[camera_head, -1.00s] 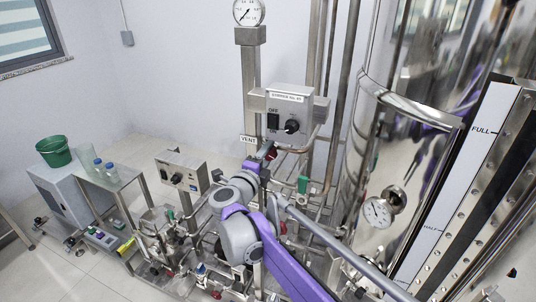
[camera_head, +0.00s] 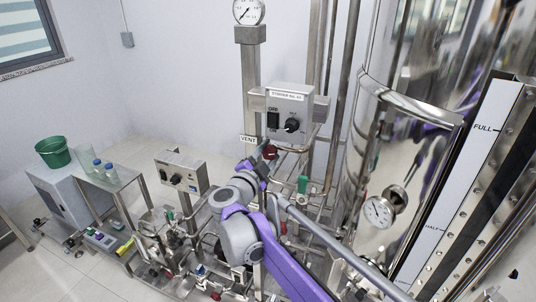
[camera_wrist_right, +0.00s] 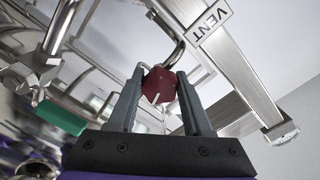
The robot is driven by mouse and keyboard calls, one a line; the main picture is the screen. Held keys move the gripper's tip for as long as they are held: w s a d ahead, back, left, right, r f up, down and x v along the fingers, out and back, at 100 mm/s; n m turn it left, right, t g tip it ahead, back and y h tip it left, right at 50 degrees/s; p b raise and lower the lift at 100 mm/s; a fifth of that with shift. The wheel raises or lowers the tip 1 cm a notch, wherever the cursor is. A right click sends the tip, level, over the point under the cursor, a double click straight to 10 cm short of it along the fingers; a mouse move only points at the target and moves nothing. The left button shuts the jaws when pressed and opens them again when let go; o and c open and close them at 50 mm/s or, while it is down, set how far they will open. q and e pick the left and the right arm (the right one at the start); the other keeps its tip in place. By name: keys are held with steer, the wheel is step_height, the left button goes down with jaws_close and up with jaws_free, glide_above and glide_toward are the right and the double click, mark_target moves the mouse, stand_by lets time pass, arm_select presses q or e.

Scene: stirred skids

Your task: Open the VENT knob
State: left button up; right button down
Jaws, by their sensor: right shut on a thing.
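The VENT knob, a dark red faceted knob (camera_wrist_right: 160,85) on a bent steel pipe, sits between the fingers of my right gripper (camera_wrist_right: 158,100) in the right wrist view. The gripper is shut on it. In the head view the red VENT knob (camera_head: 270,153) shows just below the VENT label (camera_head: 248,139), with my right gripper (camera_head: 263,152) at its left side, partly hiding it. The VENT label also shows in the wrist view (camera_wrist_right: 209,21), on a steel bar. My left gripper is not in view.
A grey switch box (camera_head: 289,112) with a black dial is just above the knob. A green-handled valve (camera_head: 302,184) is to the right, and a shiny steel tank (camera_head: 395,150) stands beyond it. A second control box (camera_head: 181,174) and crowded pipework lie at the lower left.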

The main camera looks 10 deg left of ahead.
stand_by(0.3)
steer(key=shift+c, duration=1.6)
jaws_free()
steer(key=s+a, duration=0.2)
steer(key=s, duration=0.8)
steer(key=shift+s+b, duration=0.35)
steer(key=shift+b, duration=0.1)
